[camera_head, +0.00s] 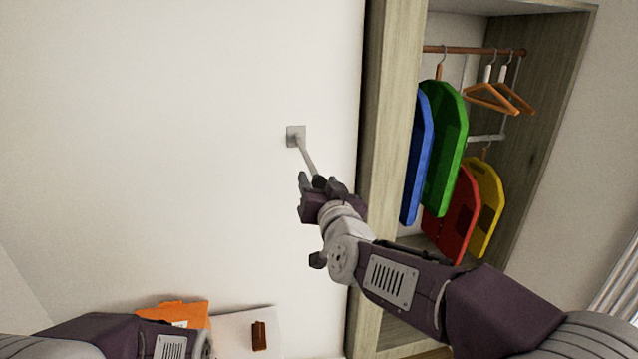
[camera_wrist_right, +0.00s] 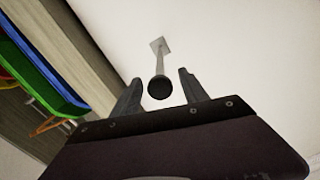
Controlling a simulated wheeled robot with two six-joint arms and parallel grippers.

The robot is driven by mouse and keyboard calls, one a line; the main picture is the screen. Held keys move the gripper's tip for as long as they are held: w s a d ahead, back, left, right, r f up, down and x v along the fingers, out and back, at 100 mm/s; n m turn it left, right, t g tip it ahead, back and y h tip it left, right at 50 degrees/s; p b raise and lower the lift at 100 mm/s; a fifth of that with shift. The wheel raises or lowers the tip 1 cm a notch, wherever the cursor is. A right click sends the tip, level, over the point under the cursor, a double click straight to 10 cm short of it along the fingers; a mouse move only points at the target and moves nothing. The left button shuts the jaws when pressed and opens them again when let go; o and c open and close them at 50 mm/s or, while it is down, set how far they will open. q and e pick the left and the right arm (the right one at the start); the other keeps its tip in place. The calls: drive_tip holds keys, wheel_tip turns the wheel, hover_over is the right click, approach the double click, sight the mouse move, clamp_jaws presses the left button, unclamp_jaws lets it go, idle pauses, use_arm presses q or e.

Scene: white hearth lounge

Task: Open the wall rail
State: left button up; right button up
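The wall rail (camera_head: 308,158) is a thin pale rod that sticks out from a small square plate (camera_head: 296,136) on the white wall. In the right wrist view the rail (camera_wrist_right: 161,66) runs from its plate to a dark round end knob (camera_wrist_right: 160,88). My right gripper (camera_head: 318,183) is at the rail's free end. In the right wrist view its two fingers (camera_wrist_right: 158,92) are apart, with the knob showing between them and a gap on both sides. My left arm shows at the bottom left; its gripper is out of view.
An open wooden wardrobe (camera_head: 385,130) stands right of the rail, with blue, green, red and yellow boards (camera_head: 445,150) and orange hangers (camera_head: 490,98) inside. An orange item (camera_head: 180,312) and a pale surface with a brown object (camera_head: 259,336) lie low at left. The wall around the rail is bare.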

drive_tip(key=shift+s, duration=0.25)
drive_tip(key=s+d+b, duration=0.1)
drive_tip(key=s+b, duration=0.1)
drive_tip(key=s, duration=0.6)
drive_tip(key=shift+s+d, duration=0.2)
drive_tip(key=shift+d, duration=0.2)
drive_tip(key=shift+f, duration=0.1)
